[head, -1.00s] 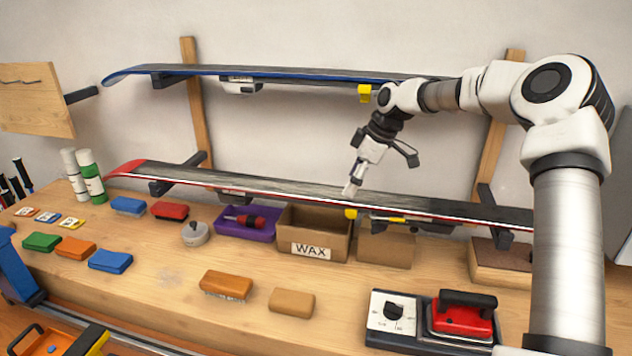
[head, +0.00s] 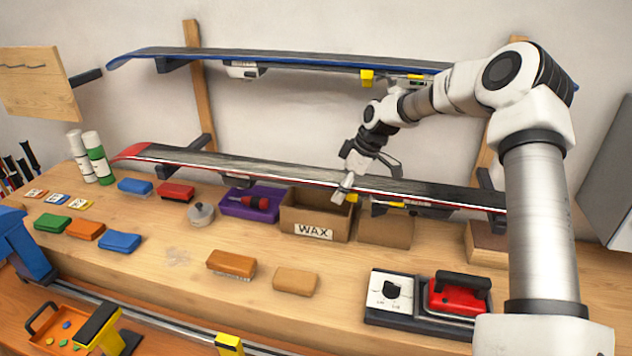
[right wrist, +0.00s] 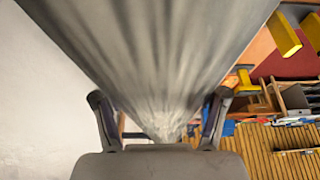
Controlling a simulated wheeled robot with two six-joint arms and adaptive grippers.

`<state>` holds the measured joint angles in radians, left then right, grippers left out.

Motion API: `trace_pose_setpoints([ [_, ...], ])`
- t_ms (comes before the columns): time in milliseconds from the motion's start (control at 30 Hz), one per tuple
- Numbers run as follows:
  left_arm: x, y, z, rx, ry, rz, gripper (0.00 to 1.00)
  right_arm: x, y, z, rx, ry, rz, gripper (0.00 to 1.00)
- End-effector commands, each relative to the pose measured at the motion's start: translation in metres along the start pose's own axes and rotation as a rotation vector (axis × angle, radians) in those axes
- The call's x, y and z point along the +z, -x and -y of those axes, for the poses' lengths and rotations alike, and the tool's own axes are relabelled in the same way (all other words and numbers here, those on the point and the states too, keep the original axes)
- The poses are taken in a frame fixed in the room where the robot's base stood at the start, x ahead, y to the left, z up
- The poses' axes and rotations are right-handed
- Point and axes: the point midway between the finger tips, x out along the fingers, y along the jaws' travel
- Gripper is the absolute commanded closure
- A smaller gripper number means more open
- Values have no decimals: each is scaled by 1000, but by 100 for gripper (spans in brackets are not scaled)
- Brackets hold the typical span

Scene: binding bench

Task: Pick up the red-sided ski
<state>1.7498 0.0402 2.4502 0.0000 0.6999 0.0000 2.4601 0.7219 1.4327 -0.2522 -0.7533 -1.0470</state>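The red-sided ski (head: 240,167) lies base up on the lower wall brackets, its red tip at the left. My right gripper (head: 366,178) is at the ski right of its middle, one finger on the near side and the other toward the wall. In the right wrist view the grey ski base (right wrist: 160,60) runs between the spread fingers of my right gripper (right wrist: 160,120). The fingers look open around the ski; whether they touch its edges I cannot tell. My left gripper is not in view.
A blue-sided ski (head: 270,62) rests on the upper brackets. Below the red-sided ski stand a WAX box (head: 314,232), a purple tray (head: 236,211) and several wax blocks. A red waxing iron (head: 458,297) sits at the front right of the bench (head: 180,290).

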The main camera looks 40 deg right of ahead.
Motion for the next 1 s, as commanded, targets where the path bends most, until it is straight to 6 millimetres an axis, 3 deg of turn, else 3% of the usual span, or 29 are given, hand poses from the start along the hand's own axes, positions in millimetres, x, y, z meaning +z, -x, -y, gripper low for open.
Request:
trace_pose_setpoints([
  [367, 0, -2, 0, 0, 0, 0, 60, -2, 4, -1, 4, 1, -3, 70],
  [767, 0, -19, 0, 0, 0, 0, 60, -16, 34, -2, 6, 1, -6, 70],
  [1000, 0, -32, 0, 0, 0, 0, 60, -12, 37, 32, 3, 2, -7, 70],
])
